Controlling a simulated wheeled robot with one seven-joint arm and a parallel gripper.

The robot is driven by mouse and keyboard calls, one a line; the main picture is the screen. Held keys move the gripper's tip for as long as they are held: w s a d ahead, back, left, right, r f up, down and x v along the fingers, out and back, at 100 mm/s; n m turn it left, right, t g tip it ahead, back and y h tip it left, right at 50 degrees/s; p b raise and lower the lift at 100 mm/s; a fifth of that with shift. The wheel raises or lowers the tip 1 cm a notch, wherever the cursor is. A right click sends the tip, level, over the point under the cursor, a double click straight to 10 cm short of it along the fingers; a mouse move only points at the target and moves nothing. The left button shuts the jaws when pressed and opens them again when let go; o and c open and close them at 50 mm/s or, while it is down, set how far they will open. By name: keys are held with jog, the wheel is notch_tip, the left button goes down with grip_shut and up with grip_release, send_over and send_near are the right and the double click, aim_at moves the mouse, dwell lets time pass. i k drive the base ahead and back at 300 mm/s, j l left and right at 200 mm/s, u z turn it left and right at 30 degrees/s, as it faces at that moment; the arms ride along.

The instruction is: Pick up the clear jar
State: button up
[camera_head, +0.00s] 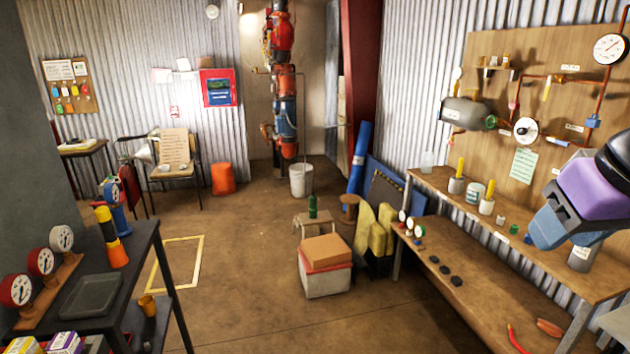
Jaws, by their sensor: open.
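A small clear, pale jar (427,161) stands upright at the far left end of the upper workbench shelf, against the corrugated wall. My gripper (553,236) is at the right of the view, at the end of my purple and blue-grey arm. It is open, and nothing shows between its jaws. It is well to the right of the jar and nearer to me, apart from it. The fingertips are only partly clear.
Pots with yellow items (457,180), a labelled tin (475,192) and a pale labelled container (581,258) stand on the same shelf (540,260). The floor (240,290) is open at centre-left.

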aim_at(427, 159)
jog(key=i+u, duration=0.3)
jog(key=i, duration=1.2)
jog(key=i+z, duration=0.25)
jog(key=i, duration=0.2)
jog(key=i+z, duration=0.2)
jog(key=i, duration=0.25)
jog(key=i+j+z, duration=0.25)
jog(key=i, duration=0.2)
jog(key=i+j+z, duration=0.2)
jog(key=i, duration=0.25)
jog(key=i+z, duration=0.3)
jog(key=i, duration=0.15)
